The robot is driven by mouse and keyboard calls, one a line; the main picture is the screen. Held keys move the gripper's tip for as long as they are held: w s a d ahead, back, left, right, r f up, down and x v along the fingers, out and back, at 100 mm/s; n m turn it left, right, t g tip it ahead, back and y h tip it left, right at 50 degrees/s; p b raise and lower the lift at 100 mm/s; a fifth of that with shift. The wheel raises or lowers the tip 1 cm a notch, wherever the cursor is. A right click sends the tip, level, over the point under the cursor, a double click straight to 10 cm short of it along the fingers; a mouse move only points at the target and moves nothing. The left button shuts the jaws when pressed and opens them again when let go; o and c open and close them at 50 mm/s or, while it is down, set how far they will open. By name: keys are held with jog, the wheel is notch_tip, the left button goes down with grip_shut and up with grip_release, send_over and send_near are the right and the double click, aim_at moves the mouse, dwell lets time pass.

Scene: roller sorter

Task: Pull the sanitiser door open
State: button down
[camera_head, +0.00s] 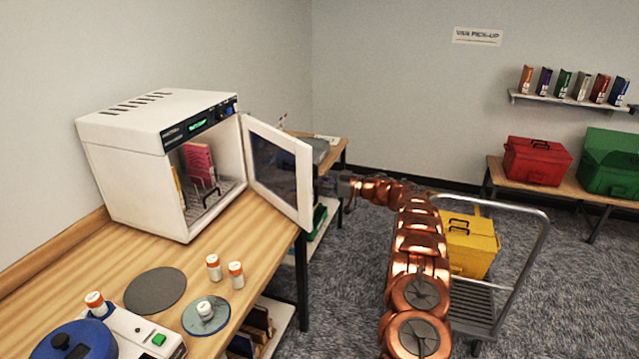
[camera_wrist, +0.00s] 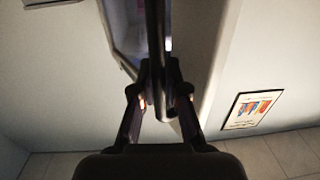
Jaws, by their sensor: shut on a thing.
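The sanitiser (camera_head: 125,128) is a white box on the wooden bench with a lit green display. Its white-framed door (camera_head: 301,170) with a dark window stands wide open, swung out to the right past the bench's front edge. My gripper (camera_head: 330,186) is at the outer face of the door, partly hidden behind its free edge. In the wrist view my gripper (camera_wrist: 160,98) is shut on the dark door handle (camera_wrist: 155,40), a bar running between the fingers. Inside the sanitiser a pink book (camera_head: 199,162) stands in a wire rack.
Orange-capped bottles (camera_head: 214,268), a grey disc (camera_head: 155,290) and a scale-like device (camera_head: 150,335) are on the bench (camera_head: 262,230). A cart (camera_head: 475,308) with a yellow box (camera_head: 470,245) stands right of my arm. Carpet (camera_head: 345,290) lies open between bench and arm.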

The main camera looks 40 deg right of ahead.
jog(key=shift+w+d, duration=0.15)
jog(key=shift+d, duration=0.2)
jog(key=shift+d+r, duration=0.1)
dwell(0.4)
jog(key=c, duration=1.2)
grip_release()
jog(key=shift+d, duration=0.1)
jog(key=v, duration=1.1)
jog(key=shift+s+d, duration=0.2)
jog(key=shift+s, duration=0.2)
